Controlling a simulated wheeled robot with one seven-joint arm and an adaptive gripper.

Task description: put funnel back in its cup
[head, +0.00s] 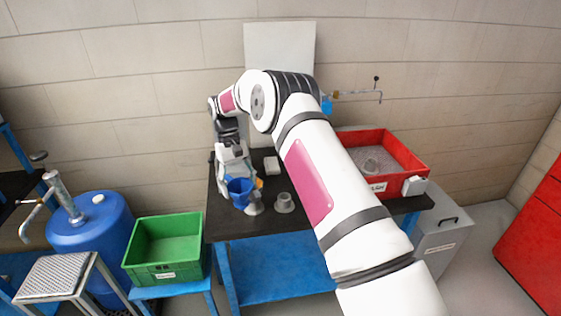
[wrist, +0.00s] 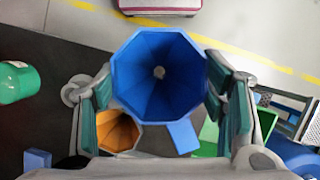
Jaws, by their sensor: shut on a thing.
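The blue funnel (head: 239,188) is between the fingers of my gripper (head: 239,180), near the left end of the dark table. In the wrist view, my gripper (wrist: 167,100) is shut on the blue funnel (wrist: 158,75), whose wide mouth faces the camera. A blue tab (wrist: 183,137) sticks out from its lower side. A grey cup-like holder (head: 284,203) stands on the table just right of the funnel. Another grey piece (head: 255,206) is close beside or below the funnel; contact cannot be told. An orange funnel-shaped thing (wrist: 118,131) shows below the blue one in the wrist view.
The dark table (head: 235,226) has a small white box (head: 271,165) and a red bin (head: 413,158) with grey contents. A green crate (head: 165,272) and a blue drum (head: 88,236) stand left. In the wrist view, a green cylinder (wrist: 17,82) is at left.

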